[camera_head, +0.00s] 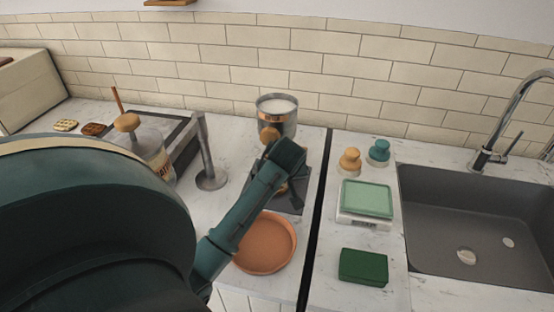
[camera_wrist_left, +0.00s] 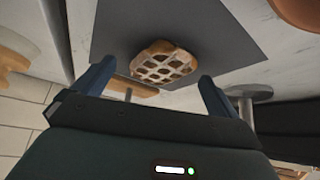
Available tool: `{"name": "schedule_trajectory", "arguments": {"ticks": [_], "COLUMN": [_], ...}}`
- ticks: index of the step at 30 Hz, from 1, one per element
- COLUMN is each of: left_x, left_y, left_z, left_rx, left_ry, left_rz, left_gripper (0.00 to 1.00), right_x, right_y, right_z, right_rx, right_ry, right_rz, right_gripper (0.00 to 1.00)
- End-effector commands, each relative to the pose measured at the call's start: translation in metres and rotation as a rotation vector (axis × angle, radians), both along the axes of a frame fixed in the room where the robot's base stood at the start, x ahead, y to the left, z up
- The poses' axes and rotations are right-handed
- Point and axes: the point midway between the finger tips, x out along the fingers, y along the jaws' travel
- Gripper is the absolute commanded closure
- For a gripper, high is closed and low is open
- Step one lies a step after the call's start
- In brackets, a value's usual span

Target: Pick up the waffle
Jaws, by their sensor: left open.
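The waffle (camera_wrist_left: 163,62), golden brown with a grid pattern, lies on a dark grey mat (camera_wrist_left: 225,45) in the left wrist view. My left gripper (camera_wrist_left: 154,82) is open, with one finger on each side of the waffle in that view; I see no grip on it. In the head view, the left gripper (camera_head: 287,182) hangs over the dark mat (camera_head: 290,205) and mostly hides the waffle. My right gripper is not in view.
A terracotta plate (camera_head: 265,243) stands at the counter's front edge. A metal canister (camera_head: 277,112) stands behind the gripper, a metal post (camera_head: 204,150) to its left. A scale (camera_head: 366,200), green block (camera_head: 363,267) and sink (camera_head: 480,215) lie to the right.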

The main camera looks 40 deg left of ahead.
Motion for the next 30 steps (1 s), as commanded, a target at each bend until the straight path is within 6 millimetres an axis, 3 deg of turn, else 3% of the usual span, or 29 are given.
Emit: {"name": "schedule_trajectory", "arguments": {"ticks": [10,30], "left_x": [0.0032,0.003], "left_y": [0.0043,0.004], "left_z": [-0.0089,-0.0089], "left_rx": [0.0,0.0], "left_ry": [-0.001,0.0], "left_rz": [-0.001,0.0], "left_gripper": [0.02,0.57], "right_x": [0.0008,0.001], "right_y": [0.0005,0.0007], "right_z": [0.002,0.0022], "right_rx": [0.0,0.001], "right_ry": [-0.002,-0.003], "right_rz": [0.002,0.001], "right_gripper": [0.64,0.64]}}
